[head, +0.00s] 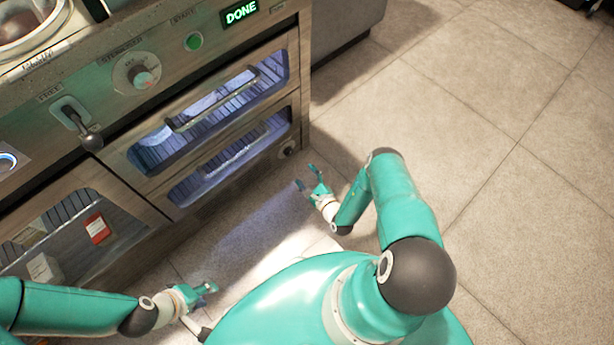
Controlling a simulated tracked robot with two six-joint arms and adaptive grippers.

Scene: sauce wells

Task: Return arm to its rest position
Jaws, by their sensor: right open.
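My right arm bends down from the body, and its gripper (306,177) hangs over the floor just right of the cabinet's lower corner. Its fingers are spread apart and hold nothing. My left arm comes in from the lower left. Its gripper (207,289) is low over the floor in front of the cabinet, small and seen at a slant, so its finger gap is unclear. I see nothing held in it. Both grippers appear clear of the cabinet.
The metal cabinet (150,190) at left has two lit drawers, the upper with a bar handle (212,98). A knob (142,76), a lever (80,120), a green button (194,41) and a lit "DONE" display (240,12) sit above. Tiled floor (480,130) at right is clear.

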